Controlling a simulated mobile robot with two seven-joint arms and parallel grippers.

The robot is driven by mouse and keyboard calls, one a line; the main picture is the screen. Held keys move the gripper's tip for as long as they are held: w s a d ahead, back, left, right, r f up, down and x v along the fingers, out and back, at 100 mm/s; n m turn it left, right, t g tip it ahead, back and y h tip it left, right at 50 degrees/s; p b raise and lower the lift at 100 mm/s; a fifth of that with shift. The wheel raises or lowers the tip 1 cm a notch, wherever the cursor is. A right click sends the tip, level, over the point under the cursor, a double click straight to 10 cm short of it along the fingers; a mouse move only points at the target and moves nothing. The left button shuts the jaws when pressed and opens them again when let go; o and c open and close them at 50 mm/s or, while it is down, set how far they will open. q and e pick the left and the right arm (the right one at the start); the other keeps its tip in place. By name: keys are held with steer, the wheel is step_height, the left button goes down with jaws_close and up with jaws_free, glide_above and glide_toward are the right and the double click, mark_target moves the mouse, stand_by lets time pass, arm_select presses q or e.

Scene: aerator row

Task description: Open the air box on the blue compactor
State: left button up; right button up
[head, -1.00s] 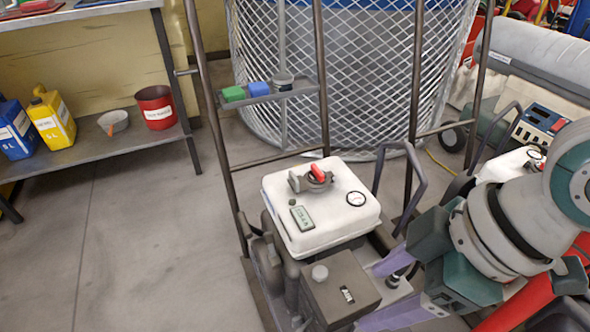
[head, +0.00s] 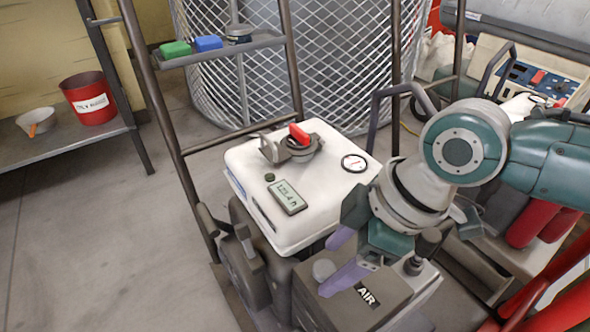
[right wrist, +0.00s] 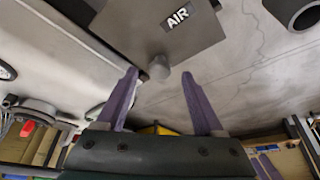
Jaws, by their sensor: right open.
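The air box (head: 385,300) is a dark grey box with an "AIR" label and a pale round knob (head: 323,269) on its top. Its lid looks shut. It sits at the front of a machine with a white tank (head: 250,160). My right gripper (head: 329,266) is open, its purple fingers on either side of the knob. In the right wrist view the knob (right wrist: 158,67) shows between the fingertips (right wrist: 160,75), with a gap on both sides; contact does not show. My left gripper is out of view.
The tank carries a red-handled valve (head: 299,135), a gauge (head: 355,163) and a display (head: 287,197). A dark tube frame (head: 160,110) rises behind, with a small shelf (head: 215,50). A second machine with a blue panel (head: 530,80) stands at right. Floor at left is clear.

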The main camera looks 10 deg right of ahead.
steer(key=shift+w+a+f, duration=0.15)
steer(key=shift+a+f, duration=0.05)
steer(key=shift+f, duration=0.4)
jaws_close()
stand_by(1.1)
